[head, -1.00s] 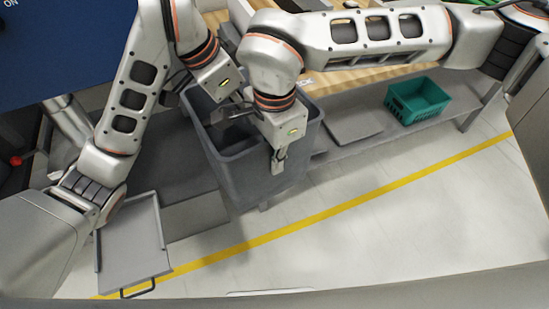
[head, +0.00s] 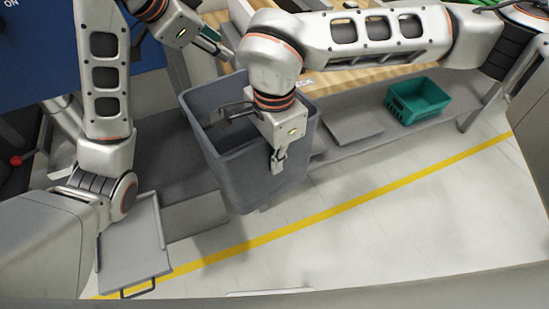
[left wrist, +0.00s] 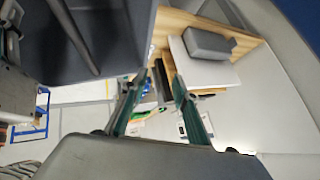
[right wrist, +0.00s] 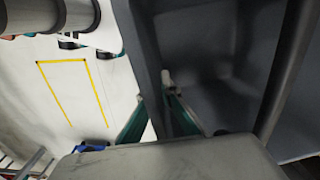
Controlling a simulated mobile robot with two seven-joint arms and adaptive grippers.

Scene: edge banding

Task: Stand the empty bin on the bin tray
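The grey bin (head: 240,170) is in the middle of the head view, in front of the bench, its mouth up and no contents visible. My right gripper (head: 278,160) is shut on its near rim; the right wrist view shows the bin wall (right wrist: 148,50) between the fingers (right wrist: 165,100). My left gripper (head: 224,48) is beyond the bin's far rim, apart from it. In the left wrist view its fingers (left wrist: 160,90) are spread and empty, with the bin to the left. A flat grey tray (head: 130,235) with raised sides and a front handle is at lower left.
A grey low shelf (head: 345,105) runs behind the bin, bearing a flat grey plate (head: 355,130) and a green crate (head: 418,98). A wooden bench top (head: 345,78) is above it. A yellow line (head: 350,206) crosses the open floor. A blue panel (head: 35,50) is at upper left.

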